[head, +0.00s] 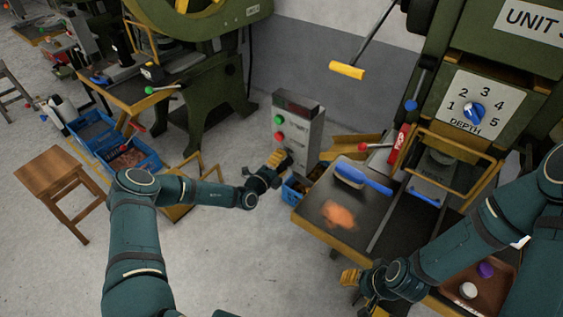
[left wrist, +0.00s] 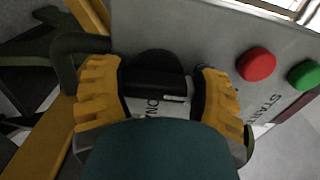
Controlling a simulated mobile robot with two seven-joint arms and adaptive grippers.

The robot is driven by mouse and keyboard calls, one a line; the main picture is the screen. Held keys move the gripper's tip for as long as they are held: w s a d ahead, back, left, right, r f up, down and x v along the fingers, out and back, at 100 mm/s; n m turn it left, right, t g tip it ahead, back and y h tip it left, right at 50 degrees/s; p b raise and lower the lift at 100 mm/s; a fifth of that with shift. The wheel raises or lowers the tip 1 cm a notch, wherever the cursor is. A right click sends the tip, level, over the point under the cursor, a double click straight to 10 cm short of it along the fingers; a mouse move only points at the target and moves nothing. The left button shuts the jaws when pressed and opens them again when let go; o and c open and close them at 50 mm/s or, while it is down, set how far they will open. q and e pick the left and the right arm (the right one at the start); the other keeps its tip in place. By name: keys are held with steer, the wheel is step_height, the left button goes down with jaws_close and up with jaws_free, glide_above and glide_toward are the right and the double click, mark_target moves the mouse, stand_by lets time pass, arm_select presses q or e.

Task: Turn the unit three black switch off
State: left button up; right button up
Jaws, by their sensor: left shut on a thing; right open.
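The grey control box (head: 306,125) stands in the middle of the head view, with green and red buttons on its front. The black switch (left wrist: 155,68) is a round knob with a raised bar and a short white mark; partly covered lettering that looks like ON is beside the mark. My left gripper (head: 278,160) is at the box's lower front; its yellow fingers (left wrist: 160,88) are shut on the switch from both sides. The switch is hidden behind the gripper in the head view. My right gripper (head: 352,277) is open and empty below the press table's front edge.
The green press (head: 445,45) has a partly cut-off UNIT sign (head: 535,20) and a depth dial (head: 474,112). Its table holds a blue-handled brush (head: 365,180) and copper-coloured pieces (head: 339,214). A wooden stool (head: 60,175) and blue crates (head: 130,155) stand left.

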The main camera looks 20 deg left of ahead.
arm_select(q)
steer(key=shift+f, duration=0.1)
steer(key=o, duration=1.2)
steer(key=shift+s, duration=0.1)
steer(key=v, duration=1.2)
